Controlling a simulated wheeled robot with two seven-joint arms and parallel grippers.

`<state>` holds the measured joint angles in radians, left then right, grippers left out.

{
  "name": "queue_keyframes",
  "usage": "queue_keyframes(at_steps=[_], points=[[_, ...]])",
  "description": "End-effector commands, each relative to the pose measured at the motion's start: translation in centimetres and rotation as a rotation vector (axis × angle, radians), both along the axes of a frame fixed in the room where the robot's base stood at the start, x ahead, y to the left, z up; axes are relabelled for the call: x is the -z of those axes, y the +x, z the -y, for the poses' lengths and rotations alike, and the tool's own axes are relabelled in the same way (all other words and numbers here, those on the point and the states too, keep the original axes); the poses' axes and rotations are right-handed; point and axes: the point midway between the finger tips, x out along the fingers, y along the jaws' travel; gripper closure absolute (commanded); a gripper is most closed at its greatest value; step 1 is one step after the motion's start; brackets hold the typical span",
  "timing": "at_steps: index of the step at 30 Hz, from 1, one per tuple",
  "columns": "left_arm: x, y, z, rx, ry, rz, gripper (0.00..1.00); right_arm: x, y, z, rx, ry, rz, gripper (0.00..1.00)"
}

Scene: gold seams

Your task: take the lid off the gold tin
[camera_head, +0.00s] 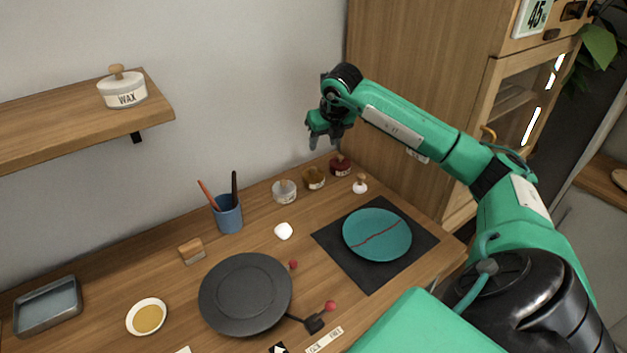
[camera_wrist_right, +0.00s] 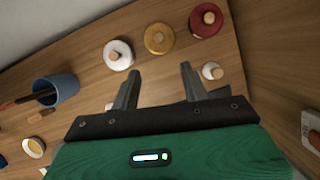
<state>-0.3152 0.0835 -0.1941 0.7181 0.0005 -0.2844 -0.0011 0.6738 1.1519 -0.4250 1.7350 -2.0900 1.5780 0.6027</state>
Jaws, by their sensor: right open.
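The gold tin (camera_head: 313,181) stands on the wooden worktop near the wall, between a white tin and a red tin. In the right wrist view the gold tin (camera_wrist_right: 153,46) is seen from above, with its lid and pale wooden knob (camera_wrist_right: 158,38) on top. My right gripper (camera_head: 318,140) is above the row of tins, clear of them. In the right wrist view its fingers (camera_wrist_right: 160,75) are spread apart with nothing between them, and the gold tin shows beyond the fingertips. My left gripper is not in view.
The white tin (camera_head: 285,192) and red tin (camera_head: 340,167) stand close on either side. A small white knobbed piece (camera_head: 360,188) is in front of the red tin. A blue cup (camera_head: 228,215) with tools stands left. A teal plate (camera_head: 377,228) lies on a dark mat (camera_head: 370,282).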

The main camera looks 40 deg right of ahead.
Motion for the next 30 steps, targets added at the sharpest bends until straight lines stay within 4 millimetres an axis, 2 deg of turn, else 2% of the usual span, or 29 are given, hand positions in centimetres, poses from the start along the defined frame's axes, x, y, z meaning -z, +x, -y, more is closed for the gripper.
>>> queue_keyframes(at_steps=[4, 12, 21, 30], points=[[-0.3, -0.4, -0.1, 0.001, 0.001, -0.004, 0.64, 1.7, 0.7, 0.2, 0.000, 0.001, -0.004, 0.54], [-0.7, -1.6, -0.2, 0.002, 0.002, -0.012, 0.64, 6.3, 2.6, 0.7, 0.001, 0.002, -0.003, 0.54], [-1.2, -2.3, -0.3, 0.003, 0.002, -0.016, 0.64, 8.4, 3.6, 1.0, 0.000, 0.002, -0.003, 0.54], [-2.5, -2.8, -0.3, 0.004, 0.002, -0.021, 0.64, 11.9, 5.4, 1.6, 0.001, 0.002, -0.002, 0.54]])
